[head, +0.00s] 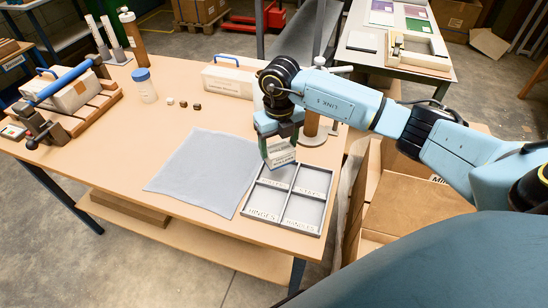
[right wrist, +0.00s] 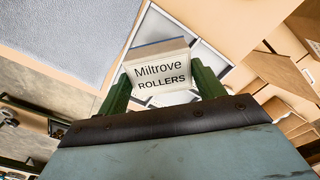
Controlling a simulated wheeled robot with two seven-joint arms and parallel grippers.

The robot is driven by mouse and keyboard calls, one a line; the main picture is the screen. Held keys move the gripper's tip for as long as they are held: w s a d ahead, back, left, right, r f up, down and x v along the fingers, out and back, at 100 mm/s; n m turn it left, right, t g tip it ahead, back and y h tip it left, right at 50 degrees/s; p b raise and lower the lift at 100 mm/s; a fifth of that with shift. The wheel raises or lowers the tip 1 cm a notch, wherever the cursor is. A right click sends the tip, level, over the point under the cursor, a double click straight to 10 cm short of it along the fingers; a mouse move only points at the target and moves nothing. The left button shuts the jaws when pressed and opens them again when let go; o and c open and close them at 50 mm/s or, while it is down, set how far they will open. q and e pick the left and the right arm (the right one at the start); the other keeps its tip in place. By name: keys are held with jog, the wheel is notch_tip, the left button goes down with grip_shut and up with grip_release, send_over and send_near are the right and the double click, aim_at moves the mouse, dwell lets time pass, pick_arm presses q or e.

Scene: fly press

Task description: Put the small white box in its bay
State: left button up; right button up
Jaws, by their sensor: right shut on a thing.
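My right gripper (head: 279,146) points down and is shut on the small white box (head: 281,157), holding it above the back-left part of the grey divided tray (head: 281,224). In the right wrist view the box (right wrist: 160,72) sits between the green fingers, with "Miltrove ROLLERS" printed on its face and a blue edge at its top. The tray has several shallow bays with label strips; a near-left one reads "HINGES". The back labels are partly hidden or too small to read. The visible bays look empty. My left gripper is not in view.
A grey cloth (head: 196,170) lies left of the tray. A long white box (head: 228,81), a jar with a blue lid (head: 144,85) and several small knobs stand behind. A clamping fixture (head: 67,95) is at the far left. Open cardboard boxes (head: 410,200) stand right of the table.

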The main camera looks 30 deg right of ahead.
aim_at(278, 160)
jog(key=shift+s+f, duration=0.1)
jog(key=shift+f, duration=0.65)
jog(key=shift+w+f, duration=0.2)
jog(key=shift+f, duration=2.1)
jog(key=shift+f, duration=0.1)
jog(key=o, duration=1.2)
jog(key=shift+f, duration=0.1)
jog(key=shift+c, duration=0.2)
notch_tip(278, 160, up, 12)
jog(key=shift+r, duration=0.25)
